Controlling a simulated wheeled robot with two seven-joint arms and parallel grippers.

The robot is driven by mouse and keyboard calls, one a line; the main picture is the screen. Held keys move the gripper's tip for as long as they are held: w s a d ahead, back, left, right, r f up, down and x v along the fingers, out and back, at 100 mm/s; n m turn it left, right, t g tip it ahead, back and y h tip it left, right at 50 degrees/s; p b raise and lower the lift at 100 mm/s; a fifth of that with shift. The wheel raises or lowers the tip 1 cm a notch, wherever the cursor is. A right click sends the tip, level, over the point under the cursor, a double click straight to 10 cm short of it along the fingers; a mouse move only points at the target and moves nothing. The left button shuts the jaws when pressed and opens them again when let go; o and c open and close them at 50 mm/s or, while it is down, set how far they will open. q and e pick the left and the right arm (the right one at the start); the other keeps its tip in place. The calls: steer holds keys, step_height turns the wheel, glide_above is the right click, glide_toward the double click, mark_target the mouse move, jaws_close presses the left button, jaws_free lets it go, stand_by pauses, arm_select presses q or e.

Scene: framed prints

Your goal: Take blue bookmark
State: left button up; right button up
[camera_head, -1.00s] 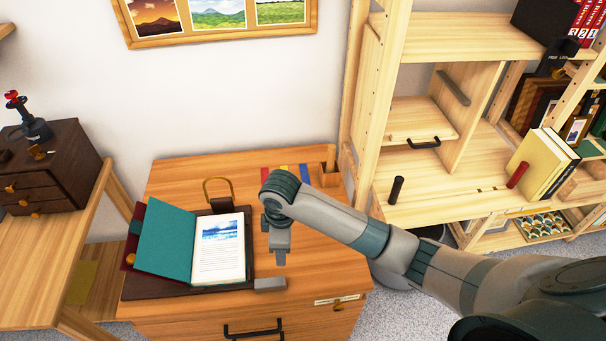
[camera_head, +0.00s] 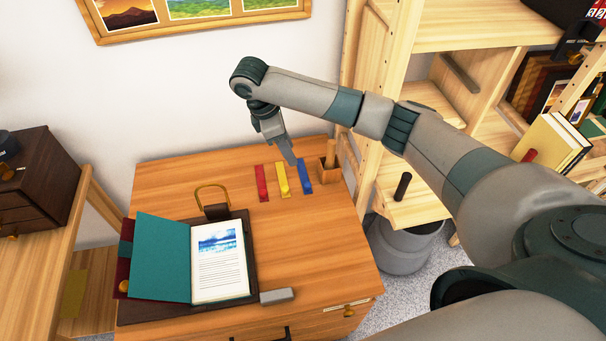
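The blue bookmark (camera_head: 306,178) lies flat on the wooden desk, the rightmost of three coloured strips. My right gripper (camera_head: 292,161) points down just above its far end. The fingers look narrow and close together, and I cannot tell whether there is a gap between them or whether they touch the strip. The yellow bookmark (camera_head: 283,184) and the red bookmark (camera_head: 261,184) lie to the left of the blue one. My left gripper is not in view.
An open book with a teal cover (camera_head: 162,258) lies on a dark stand at the desk's front left. A small wooden holder (camera_head: 328,175) stands right of the blue bookmark. A grey block (camera_head: 277,296) lies near the front edge. A shelf (camera_head: 425,207) stands at right.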

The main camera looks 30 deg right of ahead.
steer(key=p, duration=0.4)
glide_above(307, 184)
steer(key=a, duration=0.2)
step_height(307, 184, down, 12)
steer(key=shift+r, duration=0.1)
steer(key=shift+p+x, duration=0.3)
steer(key=shift+x, duration=0.45)
steer(key=shift+w+p+x, duration=0.1)
steer(key=shift+p+x, duration=0.15)
steer(key=shift+x, duration=0.65)
steer(key=shift+w+p+x, duration=0.15)
steer(key=shift+p+x, duration=0.1)
steer(key=shift+x, duration=0.65)
steer(key=shift+d, duration=0.1)
jaws_close()
